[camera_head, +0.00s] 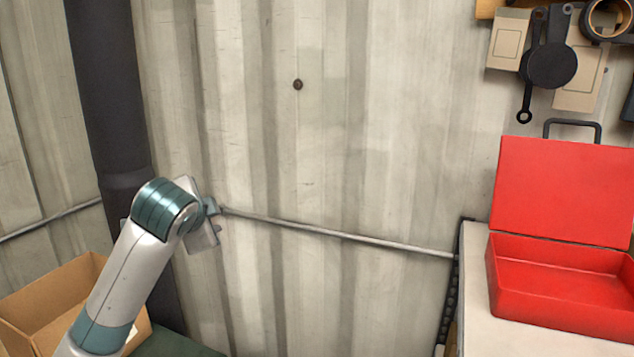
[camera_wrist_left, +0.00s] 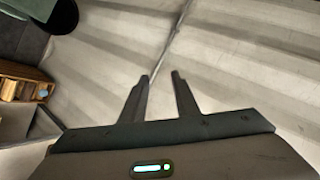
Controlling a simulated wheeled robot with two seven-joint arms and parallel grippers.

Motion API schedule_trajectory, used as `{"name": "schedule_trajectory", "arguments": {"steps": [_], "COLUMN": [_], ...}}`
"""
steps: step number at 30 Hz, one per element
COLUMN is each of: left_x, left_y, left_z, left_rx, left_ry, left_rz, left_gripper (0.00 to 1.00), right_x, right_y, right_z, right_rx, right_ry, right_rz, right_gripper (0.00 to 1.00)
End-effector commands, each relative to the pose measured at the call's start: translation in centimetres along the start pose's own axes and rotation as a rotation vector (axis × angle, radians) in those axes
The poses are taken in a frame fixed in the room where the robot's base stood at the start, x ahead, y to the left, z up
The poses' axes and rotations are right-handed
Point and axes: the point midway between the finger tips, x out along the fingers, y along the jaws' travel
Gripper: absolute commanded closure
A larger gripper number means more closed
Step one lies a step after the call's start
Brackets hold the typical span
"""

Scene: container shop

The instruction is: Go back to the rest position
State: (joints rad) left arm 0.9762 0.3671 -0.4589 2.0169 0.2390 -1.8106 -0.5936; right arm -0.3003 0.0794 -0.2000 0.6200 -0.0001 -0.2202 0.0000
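My left arm comes in from the lower left in the head view, raised in front of the corrugated wall. My left gripper (camera_head: 212,222) is mostly hidden behind its own wrist there. In the left wrist view the two dark fingers of the left gripper (camera_wrist_left: 160,76) stand apart with a gap between them. Nothing is held between them, and only the pale wall lies beyond. My right gripper is not in either view.
An open red toolbox (camera_head: 562,285) stands on a white-topped surface (camera_head: 475,290) at the right. An open cardboard box (camera_head: 55,290) is at the lower left, partly behind my arm. A dark pipe (camera_head: 108,90) runs down the wall (camera_head: 340,130). The middle is clear.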

Motion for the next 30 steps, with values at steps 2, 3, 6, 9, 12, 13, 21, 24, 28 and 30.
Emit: {"name": "schedule_trajectory", "arguments": {"steps": [2,3,6,9,12,13,21,24,28,30], "left_x": [1.2,1.7,2.6,3.2,3.4,3.4,2.0,0.9,-1.0,-2.2], "left_y": [3.9,5.7,10.1,14.5,18.9,20.1,31.2,35.1,39.9,42.3], "left_z": [1.1,1.6,2.9,4.4,6.0,6.4,11.1,12.9,15.3,16.7], "left_rx": [-0.037,-0.058,-0.111,-0.165,-0.221,-0.239,-0.400,-0.461,-0.539,-0.582], "left_ry": [-0.001,-0.003,-0.007,-0.017,-0.031,-0.036,-0.101,-0.135,-0.183,-0.214], "left_rz": [0.046,0.066,0.116,0.163,0.210,0.224,0.336,0.374,0.417,0.439], "left_gripper": [0.72,0.72,0.72,0.72,0.72,0.72,0.72,0.72,0.72,0.72], "right_x": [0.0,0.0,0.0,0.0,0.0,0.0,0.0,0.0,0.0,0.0], "right_y": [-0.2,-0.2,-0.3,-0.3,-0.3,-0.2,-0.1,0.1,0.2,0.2], "right_z": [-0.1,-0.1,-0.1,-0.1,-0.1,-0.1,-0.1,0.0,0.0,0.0], "right_rx": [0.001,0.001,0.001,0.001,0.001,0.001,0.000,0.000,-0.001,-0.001], "right_ry": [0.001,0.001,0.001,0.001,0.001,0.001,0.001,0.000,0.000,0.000], "right_rz": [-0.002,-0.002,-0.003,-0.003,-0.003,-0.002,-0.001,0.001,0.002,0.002], "right_gripper": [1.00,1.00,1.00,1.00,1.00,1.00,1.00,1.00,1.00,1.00]}}
